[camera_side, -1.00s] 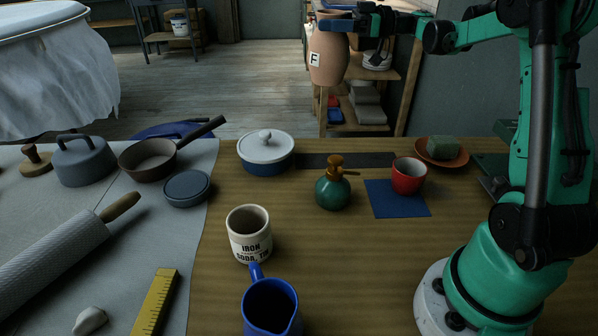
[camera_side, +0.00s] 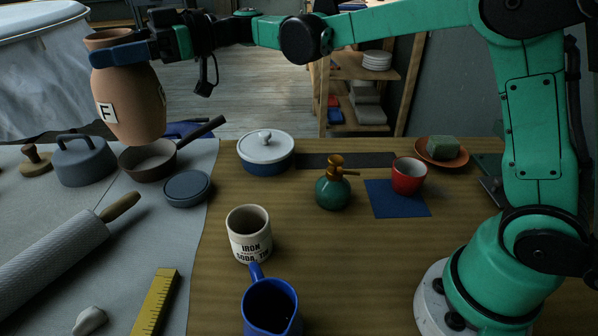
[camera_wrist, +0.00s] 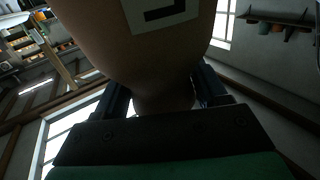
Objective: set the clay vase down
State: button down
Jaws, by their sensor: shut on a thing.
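The clay vase (camera_side: 137,100) is terracotta brown with a white label marked F, and it hangs upright in the air at the upper left of the side view. My gripper (camera_side: 118,52) is shut on it near its neck, with a blue finger across the front. The vase's base is above the grey cloth side of the table and overlaps the pan's left edge in the picture. In the wrist view the vase (camera_wrist: 170,45) fills the upper middle between the two dark fingers. Its label is cut off at the top.
A white-lidded pot (camera_side: 266,155) stands to the right. Bare cloth (camera_side: 150,222) lies nearer the front.

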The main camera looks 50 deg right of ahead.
jog(key=shift+s+a+f, duration=0.15)
jog(key=shift+a+f, duration=0.1)
jog(key=shift+a, duration=0.2)
notch_tip(320, 180, down, 20)
jog(key=shift+r, duration=0.25)
jog(key=shift+f, duration=0.1)
jog(key=shift+c, duration=0.2)
grip_release()
